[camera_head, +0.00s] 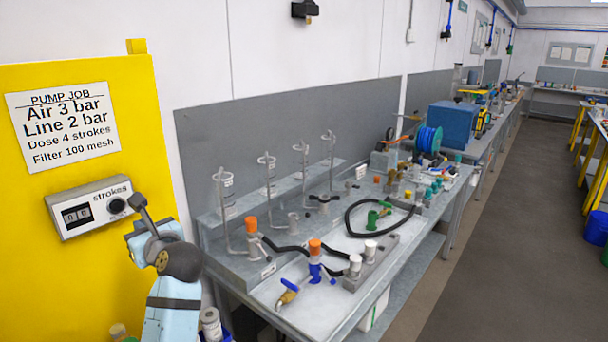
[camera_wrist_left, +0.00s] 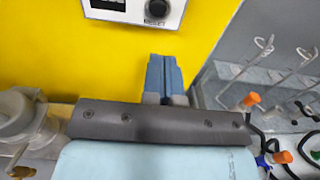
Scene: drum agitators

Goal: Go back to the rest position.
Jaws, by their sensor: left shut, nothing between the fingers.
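My left gripper (camera_head: 142,205) is in front of the yellow panel (camera_head: 110,120) at the left of the head view. Its tip is just right of the black knob on the strokes counter (camera_head: 88,206), and I cannot tell whether it touches the counter. In the left wrist view the blue-grey fingers (camera_wrist_left: 164,76) are together and empty, with the yellow panel behind them. The counter's lower part with its black knob (camera_wrist_left: 157,10) shows above the fingers. My right gripper is in neither view.
A grey bench (camera_head: 285,292) right of my arm holds wire hooks, orange-capped valves (camera_head: 315,247), black hoses and white-capped fittings. A blue box (camera_head: 452,124) and a blue hose reel (camera_head: 429,139) stand farther back. The floor aisle (camera_head: 500,240) at right is clear.

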